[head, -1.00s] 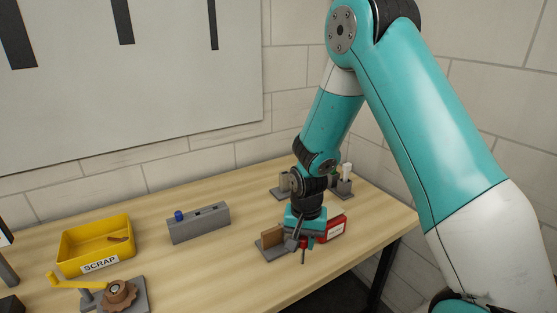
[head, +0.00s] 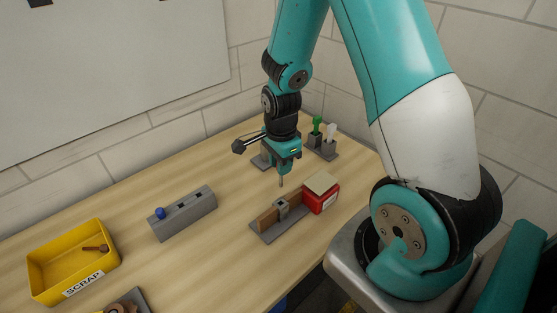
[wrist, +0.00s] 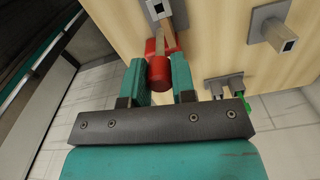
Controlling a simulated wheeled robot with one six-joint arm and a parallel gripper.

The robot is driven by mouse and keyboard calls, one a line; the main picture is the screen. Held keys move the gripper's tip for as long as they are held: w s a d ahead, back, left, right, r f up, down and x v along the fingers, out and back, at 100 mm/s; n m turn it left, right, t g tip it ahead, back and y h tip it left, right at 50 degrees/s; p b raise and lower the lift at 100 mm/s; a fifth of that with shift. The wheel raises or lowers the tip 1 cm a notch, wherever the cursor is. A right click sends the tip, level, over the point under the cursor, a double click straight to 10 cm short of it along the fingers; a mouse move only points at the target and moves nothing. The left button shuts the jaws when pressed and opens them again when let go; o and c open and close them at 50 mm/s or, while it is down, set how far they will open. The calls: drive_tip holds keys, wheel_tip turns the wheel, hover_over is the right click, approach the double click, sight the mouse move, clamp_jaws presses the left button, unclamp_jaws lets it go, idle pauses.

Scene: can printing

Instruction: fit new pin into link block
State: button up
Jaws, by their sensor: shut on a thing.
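My gripper (head: 283,172) points down, shut on a red cylinder (wrist: 158,73) that shows between its two fingers in the wrist view. In the head view a thin grey tip sticks out below the fingers. I cannot tell whether this is the new pin. A small grey block with a dark opening, which looks like the link block (head: 281,206), sits by a brown upright on a grey fixture (head: 285,230). The block also shows at the top of the wrist view (wrist: 157,8). The tip is above and behind the block, apart from it.
A red box (head: 322,200) with a beige top stands right of the fixture. A grey holder (head: 323,152) with green and white things is behind. A grey block with a blue knob (head: 160,212) and a yellow scrap bin (head: 38,287) are left. Bare table lies between.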

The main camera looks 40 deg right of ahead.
sight(281, 179)
drive_tip(key=shift+f+b, duration=2.3)
drive_tip(key=shift+f, duration=0.6)
drive_tip(key=shift+f+b, duration=2.8)
drive_tip(key=shift+f, duration=0.95)
drive_tip(key=o, duration=1)
drive_tip(key=shift+r, duration=0.1)
wheel_tip(281, 179, up, 17)
drive_tip(key=shift+r+b, duration=0.15)
drive_tip(key=shift+b, duration=0.65)
drive_tip(key=shift+a, duration=0.1)
